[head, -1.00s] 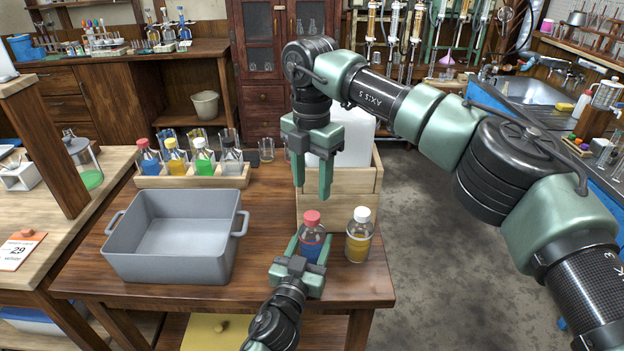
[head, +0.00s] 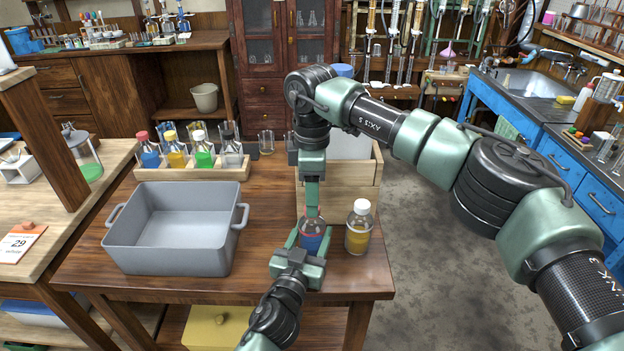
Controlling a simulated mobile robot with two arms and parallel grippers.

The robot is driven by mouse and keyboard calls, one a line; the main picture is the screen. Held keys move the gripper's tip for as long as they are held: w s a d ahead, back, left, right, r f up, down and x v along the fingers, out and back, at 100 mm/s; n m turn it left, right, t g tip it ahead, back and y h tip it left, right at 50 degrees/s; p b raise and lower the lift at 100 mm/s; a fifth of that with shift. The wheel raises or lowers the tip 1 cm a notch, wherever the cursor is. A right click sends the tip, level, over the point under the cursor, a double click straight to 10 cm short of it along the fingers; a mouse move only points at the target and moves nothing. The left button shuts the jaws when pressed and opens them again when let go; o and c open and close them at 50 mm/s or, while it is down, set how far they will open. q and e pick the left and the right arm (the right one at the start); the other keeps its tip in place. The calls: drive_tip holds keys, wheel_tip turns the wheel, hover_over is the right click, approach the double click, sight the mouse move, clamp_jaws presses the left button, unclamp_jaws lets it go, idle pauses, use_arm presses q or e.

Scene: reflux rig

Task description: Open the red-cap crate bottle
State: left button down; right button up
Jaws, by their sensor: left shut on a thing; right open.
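My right gripper (head: 312,212) points straight down over the bottle's top, seen edge-on so one finger covers the other.
A bottle with a white cap and amber liquid (head: 358,228) stands close on the right. A wooden crate (head: 368,190) is just behind. A grey tub (head: 180,260) is on the left. A rack (head: 195,174) of several capped bottles, one red-capped, stands at the back left.

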drive_tip(key=shift+f, duration=1.15)
